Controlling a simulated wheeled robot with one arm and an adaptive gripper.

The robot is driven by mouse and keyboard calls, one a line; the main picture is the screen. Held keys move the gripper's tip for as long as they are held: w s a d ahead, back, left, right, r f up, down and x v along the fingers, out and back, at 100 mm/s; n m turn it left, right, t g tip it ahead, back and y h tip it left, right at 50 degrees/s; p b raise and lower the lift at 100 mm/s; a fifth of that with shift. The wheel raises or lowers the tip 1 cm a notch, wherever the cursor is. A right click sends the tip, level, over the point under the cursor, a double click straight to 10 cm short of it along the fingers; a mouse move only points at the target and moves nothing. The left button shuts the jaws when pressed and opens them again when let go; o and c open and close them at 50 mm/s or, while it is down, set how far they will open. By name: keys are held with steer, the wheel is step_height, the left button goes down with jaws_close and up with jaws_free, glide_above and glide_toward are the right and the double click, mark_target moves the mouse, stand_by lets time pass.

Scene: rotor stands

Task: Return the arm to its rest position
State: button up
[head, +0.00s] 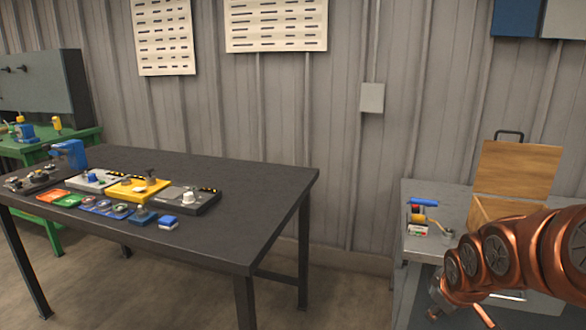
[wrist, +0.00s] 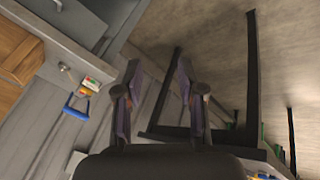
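My copper-coloured arm (head: 510,248) reaches in from the right edge of the head view, over the grey side bench. My gripper (head: 460,314) hangs low in front of that bench, to the right of the dark table, and is partly cut off by the lower edge. In the wrist view my gripper (wrist: 158,78) has its two dark fingers well apart, with nothing between them. Rotor stands sit on the dark table (head: 250,205): a pale one (head: 95,180), a yellow one (head: 138,188) and a dark grey one (head: 186,200). My gripper touches none of them.
The grey bench (head: 415,245) carries an open wooden box (head: 516,168) and a small blue-handled item (head: 422,202). Coloured trays (head: 54,196) and a blue block (head: 168,222) lie on the dark table. Floor shows between table and bench.

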steer(key=s+a+r+m+g+p, duration=0.2)
steer(key=s+a+r+p, duration=0.2)
steer(key=s, duration=0.5)
steer(key=s+a+r+m+g+y+p, duration=0.1)
steer(key=s+a+r+p, duration=0.3)
steer(key=s, duration=0.6)
steer(key=s+a+r+m+g+p, duration=0.2)
steer(key=s+a+r+g+p, duration=0.2)
steer(key=s, duration=0.6)
steer(key=shift+a+r+m, duration=0.3)
steer(key=shift+a+m, duration=0.1)
steer(key=shift+a, duration=0.55)
